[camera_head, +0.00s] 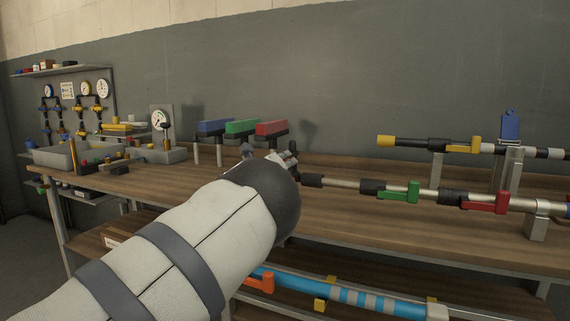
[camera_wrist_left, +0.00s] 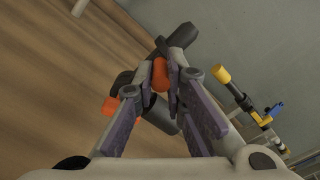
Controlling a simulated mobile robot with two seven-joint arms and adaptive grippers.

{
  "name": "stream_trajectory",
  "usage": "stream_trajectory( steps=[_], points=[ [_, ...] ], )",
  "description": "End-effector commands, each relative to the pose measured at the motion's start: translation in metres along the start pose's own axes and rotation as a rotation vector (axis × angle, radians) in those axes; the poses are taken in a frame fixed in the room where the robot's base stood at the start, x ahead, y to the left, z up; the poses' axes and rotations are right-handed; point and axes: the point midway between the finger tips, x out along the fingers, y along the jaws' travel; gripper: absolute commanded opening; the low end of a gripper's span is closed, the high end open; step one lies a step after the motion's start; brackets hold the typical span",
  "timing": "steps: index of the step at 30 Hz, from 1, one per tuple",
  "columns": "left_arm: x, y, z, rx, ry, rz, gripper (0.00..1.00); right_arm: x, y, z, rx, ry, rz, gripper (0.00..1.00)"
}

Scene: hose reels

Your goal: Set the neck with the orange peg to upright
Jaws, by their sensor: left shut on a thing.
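In the left wrist view my left gripper (camera_wrist_left: 164,80) is shut on the orange peg (camera_wrist_left: 160,73), which sits between its fingertips. The dark neck (camera_wrist_left: 163,118) with a grey part (camera_wrist_left: 183,36) shows behind the fingers and looks tilted in this view. A second orange part (camera_wrist_left: 111,105) shows beside the left finger. In the head view my left gripper (camera_head: 286,160) is over the bench, mostly hidden behind my own wrist. The orange peg and its neck are hidden or too small to tell there. My right gripper is not in view.
A pipe with a green peg (camera_head: 400,192) and a red peg (camera_head: 487,203) runs right of my gripper. A yellow-tipped pipe (camera_head: 410,142) lies behind it. Blue (camera_head: 215,126), green (camera_head: 241,126) and red (camera_head: 271,128) blocks stand behind. A blue hose (camera_head: 360,295) lies on the lower shelf.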

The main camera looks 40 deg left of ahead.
Motion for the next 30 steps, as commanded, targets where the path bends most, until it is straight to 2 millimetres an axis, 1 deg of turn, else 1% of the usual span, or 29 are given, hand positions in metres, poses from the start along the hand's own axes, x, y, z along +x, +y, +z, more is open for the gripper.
stream_trajectory(
  steps=[1,6,7,8,9,10,17,20,23,26,30],
  points=[
    [0.0,-0.005,0.002,0.001,-0.003,-0.009,0.0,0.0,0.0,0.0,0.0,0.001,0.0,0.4],
    [0.0,-0.005,0.003,0.001,-0.003,-0.01,0.0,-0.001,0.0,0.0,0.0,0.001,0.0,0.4],
    [0.0,-0.005,0.003,0.001,-0.004,-0.01,0.16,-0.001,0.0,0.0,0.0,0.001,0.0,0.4],
    [0.0,-0.005,0.003,0.0,-0.003,-0.01,0.23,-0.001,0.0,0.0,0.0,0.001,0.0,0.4],
    [0.0,-0.005,0.003,0.0,-0.003,-0.009,0.32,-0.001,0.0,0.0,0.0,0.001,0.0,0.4],
    [0.0,-0.005,0.002,0.0,-0.003,-0.009,0.33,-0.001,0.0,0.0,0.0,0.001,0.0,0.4],
    [0.0,-0.002,0.001,0.0,-0.002,-0.004,0.33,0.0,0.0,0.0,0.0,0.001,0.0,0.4],
    [-0.003,-0.002,0.001,0.0,-0.001,-0.003,0.33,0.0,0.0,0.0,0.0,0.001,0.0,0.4],
    [-0.016,-0.002,0.001,-0.001,-0.002,-0.001,0.33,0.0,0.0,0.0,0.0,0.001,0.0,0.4],
    [-0.039,-0.002,0.002,0.0,-0.003,-0.001,0.33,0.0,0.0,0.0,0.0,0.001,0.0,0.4],
    [-0.074,-0.002,0.002,0.001,-0.003,-0.003,0.33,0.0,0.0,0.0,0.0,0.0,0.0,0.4]
  ],
)
